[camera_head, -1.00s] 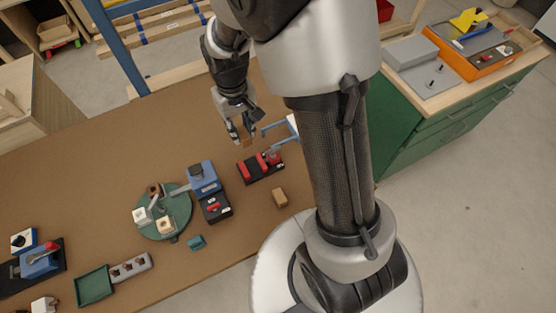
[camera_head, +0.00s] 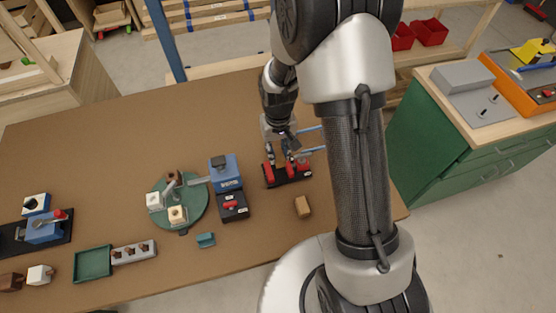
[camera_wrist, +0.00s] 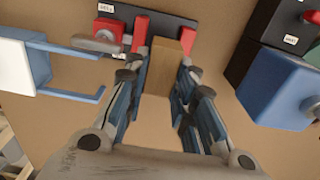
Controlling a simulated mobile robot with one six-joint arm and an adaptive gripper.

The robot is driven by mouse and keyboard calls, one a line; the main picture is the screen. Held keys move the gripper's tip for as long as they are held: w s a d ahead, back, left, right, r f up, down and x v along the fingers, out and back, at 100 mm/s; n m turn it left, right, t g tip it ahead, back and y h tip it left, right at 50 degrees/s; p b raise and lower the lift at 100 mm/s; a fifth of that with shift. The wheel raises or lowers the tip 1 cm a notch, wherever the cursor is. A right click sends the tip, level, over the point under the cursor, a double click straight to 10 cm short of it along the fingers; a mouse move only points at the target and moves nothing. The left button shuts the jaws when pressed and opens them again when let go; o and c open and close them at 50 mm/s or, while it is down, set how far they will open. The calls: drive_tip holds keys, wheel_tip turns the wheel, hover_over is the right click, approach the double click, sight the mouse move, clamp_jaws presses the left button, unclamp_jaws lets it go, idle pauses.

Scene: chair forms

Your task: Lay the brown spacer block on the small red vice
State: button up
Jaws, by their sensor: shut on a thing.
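The small red vice (camera_head: 297,176), with red jaws on a black base, stands on the brown table near my arm. In the wrist view its base (camera_wrist: 176,22) and red jaws show at the top. My gripper (camera_head: 281,158) is over the vice, fingers pointing down. It is shut on the brown spacer block (camera_wrist: 165,66), which sits between the fingers with its far end between the red jaws in the picture. I cannot tell whether the block touches the vice. In the head view the fingers and jaws mostly hide the block.
Another brown block (camera_head: 303,207) lies on the table in front of the vice. A blue vice (camera_head: 225,172) with a black base stands to the left, beside a green round plate (camera_head: 190,214). A blue two-armed frame (camera_wrist: 42,65) is close left of my fingers in the wrist view.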

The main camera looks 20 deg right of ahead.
sight(278, 159)
drive_tip(key=shift+f+b, duration=0.6)
drive_tip(key=shift+f, duration=1.55)
drive_tip(key=shift+f, duration=0.1)
drive_tip(key=shift+f+b, duration=0.45)
drive_tip(key=shift+f, duration=0.1)
drive_tip(key=o, duration=1)
drive_tip(key=shift+o, duration=0.2)
drive_tip(key=shift+r, duration=0.1)
